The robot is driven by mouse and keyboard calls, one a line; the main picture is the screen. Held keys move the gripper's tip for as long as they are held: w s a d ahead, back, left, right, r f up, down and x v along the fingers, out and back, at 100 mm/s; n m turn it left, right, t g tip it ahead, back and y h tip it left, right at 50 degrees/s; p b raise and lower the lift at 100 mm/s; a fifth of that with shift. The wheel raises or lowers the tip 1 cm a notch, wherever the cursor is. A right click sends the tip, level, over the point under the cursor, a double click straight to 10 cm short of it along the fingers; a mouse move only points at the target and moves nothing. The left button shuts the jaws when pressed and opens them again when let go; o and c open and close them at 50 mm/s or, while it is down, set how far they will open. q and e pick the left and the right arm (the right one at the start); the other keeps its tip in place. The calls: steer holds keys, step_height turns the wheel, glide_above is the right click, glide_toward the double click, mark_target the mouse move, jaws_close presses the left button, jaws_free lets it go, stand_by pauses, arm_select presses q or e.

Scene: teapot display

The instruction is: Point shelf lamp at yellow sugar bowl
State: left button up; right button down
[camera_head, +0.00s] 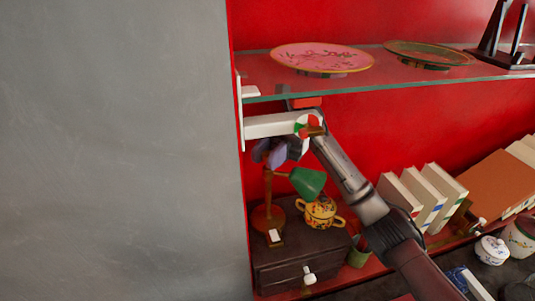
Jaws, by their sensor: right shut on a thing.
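The shelf lamp has a green shade (308,182) and a brown wooden stem and round base (268,217). It stands on a dark box under the glass shelf. The yellow sugar bowl (320,213), with two handles and a coloured pattern, sits on the same box, just below and right of the shade. The shade tilts down toward the bowl's side. My right arm reaches in from the lower right, and my right gripper (272,153) is at the lamp's top, shut on the lamp. Its fingertips are partly hidden. My left gripper is not in view.
The glass shelf (400,67) with a pink plate (321,57) and a dark green plate (428,53) is above my arm. Several books (425,190) stand right of my arm. A grey wall (115,150) fills the left.

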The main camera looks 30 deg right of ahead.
steer(key=c, duration=0.9)
jaws_free()
